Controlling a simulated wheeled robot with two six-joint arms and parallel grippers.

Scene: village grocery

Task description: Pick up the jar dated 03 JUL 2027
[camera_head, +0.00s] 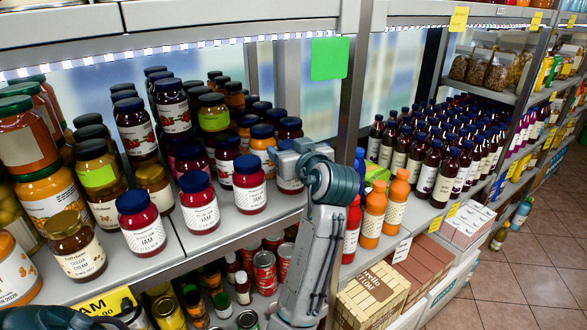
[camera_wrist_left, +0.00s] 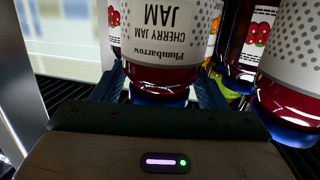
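The front row of jam jars with dark blue lids stands on the shelf in the head view: one at the left (camera_head: 144,230), one beside it (camera_head: 199,208), one further right (camera_head: 249,190), and one at the right end (camera_head: 288,184), partly hidden by my left gripper (camera_head: 283,156). In the left wrist view, which is upside down, a cherry jam jar (camera_wrist_left: 165,40) stands between the fingers of the left gripper (camera_wrist_left: 160,85). The fingers are apart, one on each side near its lid; contact is not clear. My right gripper is not in view.
Another jam jar (camera_wrist_left: 295,60) stands close beside the finger at the right of the wrist view. A shelf post (camera_head: 352,100) rises right of the gripper. Orange bottles (camera_head: 373,212) stand beyond it. More jars crowd behind the front row.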

